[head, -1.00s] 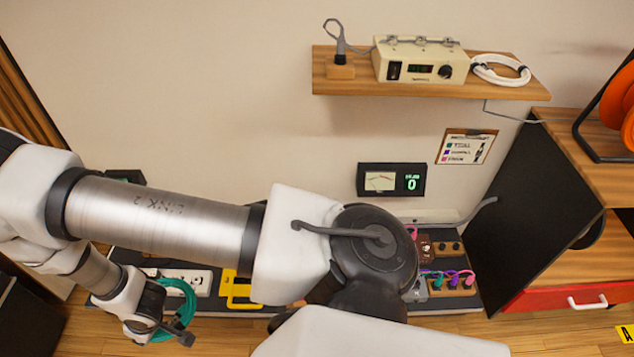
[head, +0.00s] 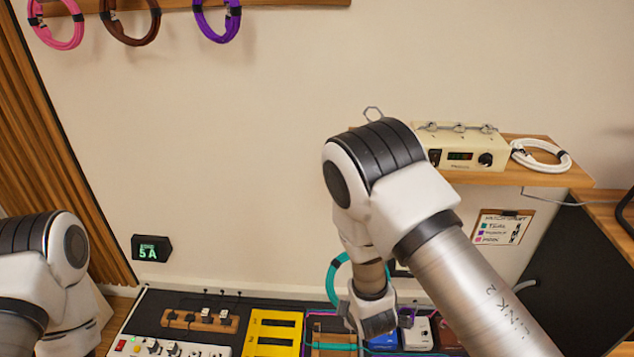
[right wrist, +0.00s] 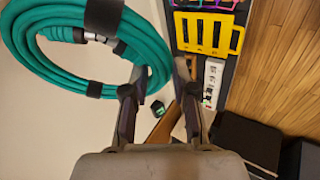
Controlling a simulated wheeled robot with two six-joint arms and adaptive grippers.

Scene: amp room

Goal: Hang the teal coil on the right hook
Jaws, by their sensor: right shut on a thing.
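The teal coil (head: 338,283) is a ring of cable with black ties, held up in front of the wall, above the bench. My right gripper (head: 358,312) is shut on its lower edge in the head view. In the right wrist view the coil (right wrist: 75,82) fills the upper left, and its right edge lies between the fingers of the right gripper (right wrist: 163,95). A wooden hook rail (head: 290,3) runs along the top edge of the head view, cut off by the frame. I cannot make out a free hook. My left arm shows at lower left; its gripper is out of view.
Pink (head: 58,45), brown (head: 130,40) and purple (head: 217,22) coils hang from the rail. A shelf (head: 555,178) with a cream power unit (head: 463,148) and white coil (head: 540,155) stands right. The wall between is clear.

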